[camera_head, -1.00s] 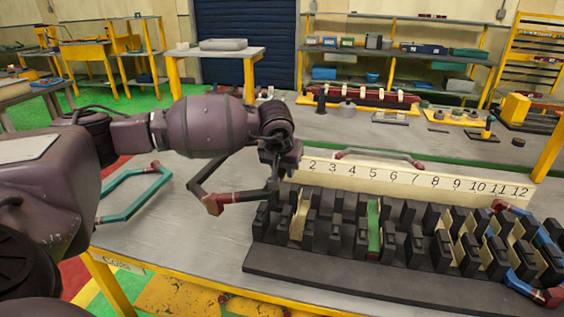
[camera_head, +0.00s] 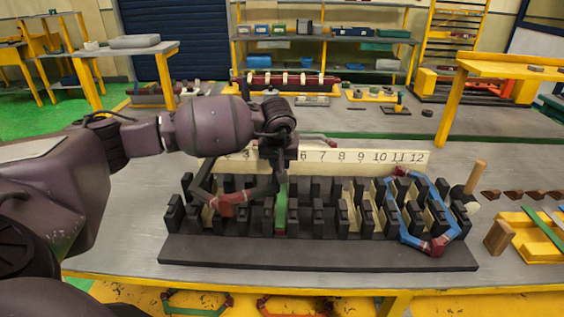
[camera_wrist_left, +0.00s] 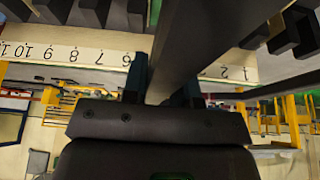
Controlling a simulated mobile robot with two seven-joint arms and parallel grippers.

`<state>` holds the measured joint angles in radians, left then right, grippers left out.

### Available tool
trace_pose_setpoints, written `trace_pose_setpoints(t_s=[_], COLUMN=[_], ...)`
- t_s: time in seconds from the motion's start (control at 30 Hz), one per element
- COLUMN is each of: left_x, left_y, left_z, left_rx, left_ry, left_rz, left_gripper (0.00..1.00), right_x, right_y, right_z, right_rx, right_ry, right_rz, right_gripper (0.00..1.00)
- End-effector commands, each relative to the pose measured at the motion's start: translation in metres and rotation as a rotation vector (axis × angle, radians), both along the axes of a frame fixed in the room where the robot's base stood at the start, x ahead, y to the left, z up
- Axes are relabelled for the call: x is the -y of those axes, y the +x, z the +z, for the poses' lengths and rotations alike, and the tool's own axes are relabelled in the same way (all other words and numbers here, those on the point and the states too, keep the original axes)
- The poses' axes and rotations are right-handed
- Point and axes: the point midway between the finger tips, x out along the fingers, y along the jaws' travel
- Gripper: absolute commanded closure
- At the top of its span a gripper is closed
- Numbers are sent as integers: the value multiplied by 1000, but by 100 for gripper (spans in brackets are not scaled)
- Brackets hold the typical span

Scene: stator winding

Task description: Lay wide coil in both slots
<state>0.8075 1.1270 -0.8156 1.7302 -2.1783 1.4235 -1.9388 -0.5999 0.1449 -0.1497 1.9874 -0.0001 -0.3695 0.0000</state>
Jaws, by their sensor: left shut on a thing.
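My left gripper (camera_head: 283,165) is shut on a dark wide coil (camera_head: 203,179) with red-brown corners. The coil hangs over the left part of the black slotted stator block (camera_head: 320,253), its near corner in front of the slots at left. In the left wrist view a dark bar of the coil (camera_wrist_left: 215,38) runs between the fingers (camera_wrist_left: 165,85). I cannot tell whether any coil side is inside a slot. My right gripper is not in view.
A blue coil (camera_head: 413,240) with red corners sits at the block's right end. A numbered strip (camera_head: 350,160) stands behind the slots. Right are a wooden mallet (camera_head: 476,178) and a yellow tray (camera_head: 535,245). Another coil (camera_head: 322,139) lies behind the strip.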

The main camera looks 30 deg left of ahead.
Motion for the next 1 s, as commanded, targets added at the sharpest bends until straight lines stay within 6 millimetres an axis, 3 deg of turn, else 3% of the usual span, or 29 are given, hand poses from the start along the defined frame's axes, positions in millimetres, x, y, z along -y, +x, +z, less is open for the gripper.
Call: trace_pose_setpoints(t_s=[0.37,1.0], left_x=[-5,-5], left_y=[1,1], left_z=[-3,-53], left_rx=[1,0], left_ry=[2,2], left_rz=[63,62], left_gripper=[100,100], right_x=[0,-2], right_y=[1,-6], right_z=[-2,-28], right_rx=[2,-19], right_ry=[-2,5], right_rz=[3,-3], right_gripper=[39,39])
